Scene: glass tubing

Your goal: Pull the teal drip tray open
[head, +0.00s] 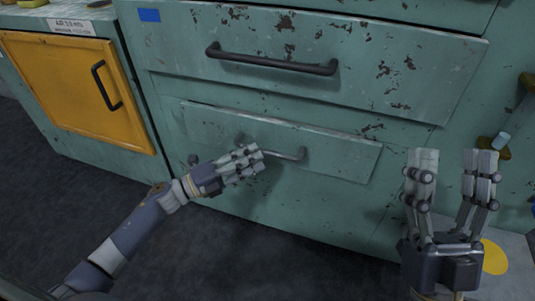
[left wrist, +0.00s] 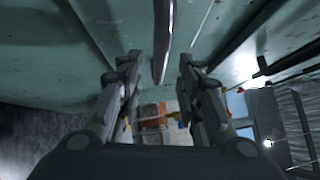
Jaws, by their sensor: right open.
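The teal drip tray (head: 345,157) is the smaller, low front panel in the teal cabinet, with scuffed paint and a grey bar handle (head: 296,154). It looks shut or nearly so. My left gripper (head: 250,160) is at this handle and hides part of it. In the left wrist view, the handle (left wrist: 162,45) runs between the two fingers of my left gripper (left wrist: 158,68), with a gap visible on each side. The fingers are open. My right gripper (head: 452,160) is open and empty, to the right of the tray.
A wider teal drawer (head: 390,80) with a dark bar handle (head: 270,60) is above the tray. A yellow door (head: 75,85) with a black handle is at the left. Dark floor (head: 200,260) lies open before the cabinet. A yellow disc (head: 495,257) shows beside my right gripper.

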